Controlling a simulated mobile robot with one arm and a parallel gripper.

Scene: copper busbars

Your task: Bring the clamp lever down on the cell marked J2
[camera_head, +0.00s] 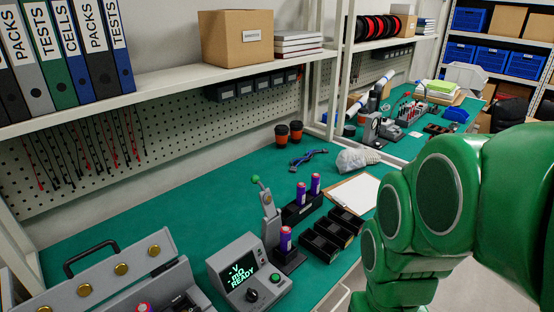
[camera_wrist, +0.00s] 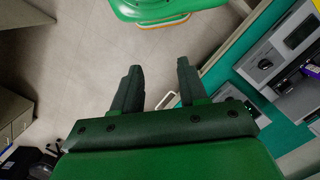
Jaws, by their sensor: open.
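A clamp with a grey upright lever (camera_head: 268,212) and a green knob (camera_head: 256,179) stands on the green bench in the head view. The lever is raised, leaning slightly left. A purple cell (camera_head: 286,239) with an orange top stands upright at the clamp's dark base. Two similar cells (camera_head: 308,189) stand in a dark holder just behind. No J2 mark is legible on any of them. My gripper (camera_wrist: 159,70) shows in the wrist view, open and empty, over the floor beside the bench, away from the clamp. The head view shows my green arm at right, but not the fingers.
A grey meter (camera_head: 247,275) reading READY stands left of the clamp. Black bins (camera_head: 328,232) and a clipboard (camera_head: 352,191) lie to its right. An open grey case (camera_head: 110,275) is at the front left. A shelf (camera_head: 200,79) overhangs the bench's back. Green bench surface is clear behind the meter.

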